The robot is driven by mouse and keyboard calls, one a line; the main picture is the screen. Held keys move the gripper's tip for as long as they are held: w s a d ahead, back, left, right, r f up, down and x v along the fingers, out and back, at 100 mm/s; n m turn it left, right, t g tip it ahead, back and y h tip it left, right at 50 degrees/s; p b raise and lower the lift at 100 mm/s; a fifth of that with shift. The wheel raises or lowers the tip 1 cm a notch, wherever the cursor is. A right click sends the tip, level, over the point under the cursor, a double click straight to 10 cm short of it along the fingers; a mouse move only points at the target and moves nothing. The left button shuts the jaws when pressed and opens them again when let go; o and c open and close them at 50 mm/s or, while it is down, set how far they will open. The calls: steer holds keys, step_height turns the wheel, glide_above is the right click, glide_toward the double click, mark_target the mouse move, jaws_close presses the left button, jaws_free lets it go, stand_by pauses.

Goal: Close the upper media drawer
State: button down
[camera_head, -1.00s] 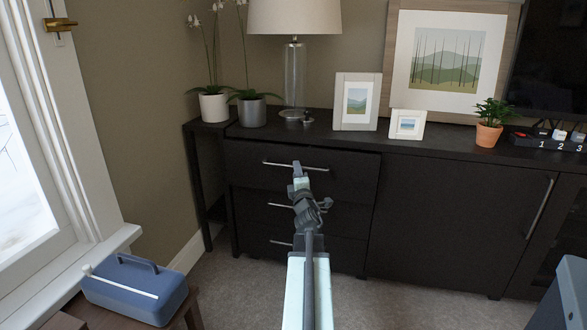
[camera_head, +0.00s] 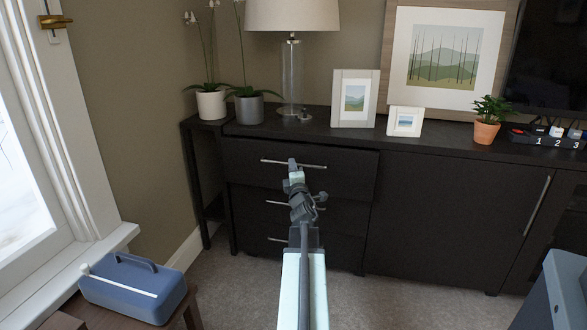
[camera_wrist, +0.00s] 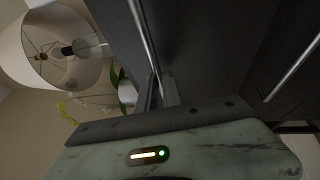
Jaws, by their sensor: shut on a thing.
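The upper media drawer (camera_head: 345,172) is the top dark drawer on the left of the low cabinet. Its front stands slightly forward of the drawer fronts below. Its thin silver bar handle (camera_head: 312,166) runs level across it and also shows in the wrist view as a slanting bar (camera_wrist: 142,35). My gripper (camera_head: 292,163) is at the middle of this handle. In the wrist view, the fingers of my gripper (camera_wrist: 158,90) are shut on the bar, and the fingertips are partly hidden.
Two more drawers with silver handles (camera_head: 275,203) lie below. A lamp (camera_head: 292,75), potted orchids (camera_head: 249,108) and frames (camera_head: 355,98) stand on top. A blue case (camera_head: 133,288) sits at lower left. Carpet (camera_head: 400,285) is clear before the cabinet.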

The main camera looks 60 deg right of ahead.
steer(key=shift+s+d+f, duration=0.1)
steer(key=shift+s+d, duration=0.15)
steer(key=shift+s, duration=0.05)
stand_by(0.7)
steer(key=d, duration=0.1)
steer(key=w+d, duration=0.1)
steer(key=d, duration=0.1)
steer(key=shift+d, duration=0.3)
steer(key=c, duration=1.5)
jaws_free()
steer(key=shift+w, duration=0.1)
steer(key=shift+a, duration=0.15)
steer(key=shift+w, duration=0.1)
steer(key=shift+a, duration=0.1)
steer(key=b, duration=0.2)
glide_toward(297, 161)
steer(key=w, duration=0.1)
steer(key=shift+w+d+p, duration=0.15)
steer(key=shift+d+p, duration=0.1)
steer(key=shift+p, duration=0.05)
